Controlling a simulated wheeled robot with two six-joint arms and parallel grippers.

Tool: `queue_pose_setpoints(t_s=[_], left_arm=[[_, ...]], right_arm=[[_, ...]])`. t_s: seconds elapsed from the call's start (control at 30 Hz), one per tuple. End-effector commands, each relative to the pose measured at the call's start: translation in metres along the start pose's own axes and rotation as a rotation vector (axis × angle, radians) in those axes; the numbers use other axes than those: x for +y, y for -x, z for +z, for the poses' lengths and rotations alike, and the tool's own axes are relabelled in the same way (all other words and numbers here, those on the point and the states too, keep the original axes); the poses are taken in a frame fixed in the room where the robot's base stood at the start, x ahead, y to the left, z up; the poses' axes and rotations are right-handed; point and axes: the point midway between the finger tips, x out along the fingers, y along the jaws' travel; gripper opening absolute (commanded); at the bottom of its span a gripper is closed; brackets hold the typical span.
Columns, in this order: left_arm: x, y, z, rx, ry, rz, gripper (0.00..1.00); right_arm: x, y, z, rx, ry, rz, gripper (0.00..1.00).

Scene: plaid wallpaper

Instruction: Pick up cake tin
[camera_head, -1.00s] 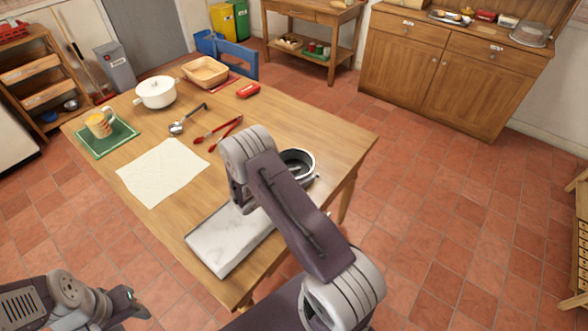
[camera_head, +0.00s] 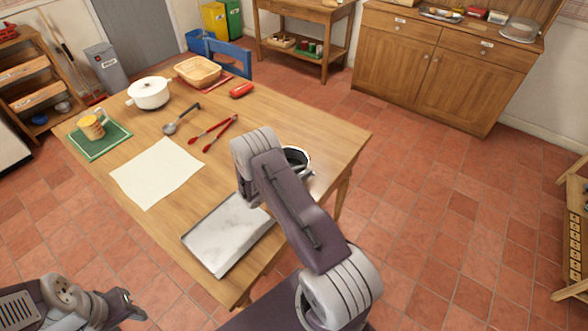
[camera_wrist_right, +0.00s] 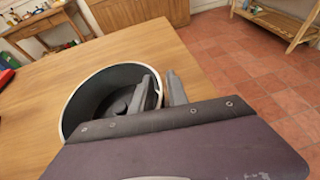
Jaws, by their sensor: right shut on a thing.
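The cake tin (camera_wrist_right: 84,92) is a round, dark grey tin with a light rim, near the right edge of the wooden table. In the head view it is partly hidden behind my right arm (camera_head: 295,158). My right gripper (camera_wrist_right: 160,92) is shut on the tin's wall, one finger inside and one outside. I cannot tell whether the tin still touches the table. My left gripper (camera_head: 132,305) is low at the left, off the table and away from the tin; its jaw opening is unclear.
Open tiled floor lies right.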

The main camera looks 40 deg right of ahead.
Motion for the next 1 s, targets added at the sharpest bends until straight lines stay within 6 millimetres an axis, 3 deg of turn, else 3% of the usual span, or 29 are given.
queue_pose_setpoints(t_s=[0.17, 0.5, 0.77, 1.0], left_arm=[[0.0, 0.0, 0.0, 0.0, 0.0, 0.0, 0.42], [0.0, 0.001, 0.0, 0.0, 0.0, 0.0, 0.42], [0.0, -0.002, 0.0, 0.0, 0.0, 0.0, 0.42], [0.0, -0.005, 0.001, 0.0, 0.0, 0.0, 0.42]], right_arm=[[0.0, 0.002, 0.006, 0.0, -0.001, 0.0, 0.0], [0.0, 0.016, 0.039, 0.0, -0.002, 0.0, 0.0], [-0.012, -0.006, 0.067, -0.001, -0.005, -0.003, 0.0], [-0.029, -0.035, 0.109, -0.002, -0.007, -0.004, 0.0]])
